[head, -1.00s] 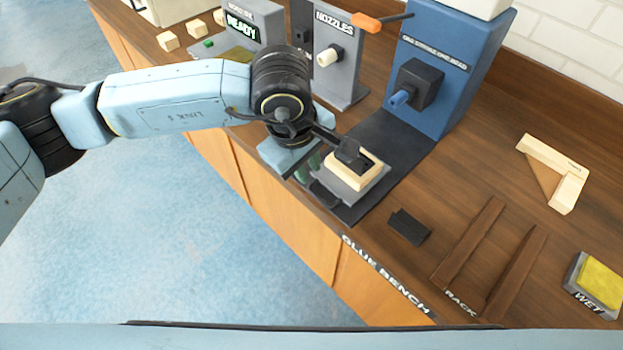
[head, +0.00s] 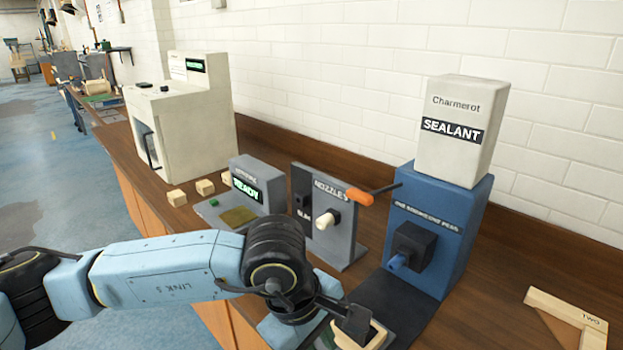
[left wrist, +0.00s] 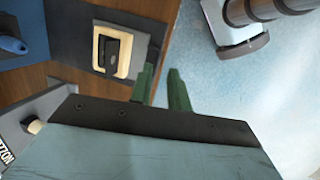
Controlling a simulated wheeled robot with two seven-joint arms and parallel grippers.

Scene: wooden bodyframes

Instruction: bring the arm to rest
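My left arm (head: 170,272) comes in from the left in the head view and bends down at its black wrist joint near the bottom edge. My left gripper (left wrist: 162,88) shows two green fingers in the left wrist view. They are apart with nothing between them, just beside a pale wooden block (left wrist: 98,52) with a black piece on it. The block sits on a grey plate over the bench edge. The block also shows at the bottom of the head view (head: 374,340), partly cut off. My right gripper is not in view.
A blue sealant dispenser (head: 450,235), a grey nozzle stand (head: 345,238) and a grey device reading READY (head: 262,172) stand along the bench behind the arm. A cream machine (head: 195,125) stands farther left. Blue floor (head: 60,160) lies open left of the bench.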

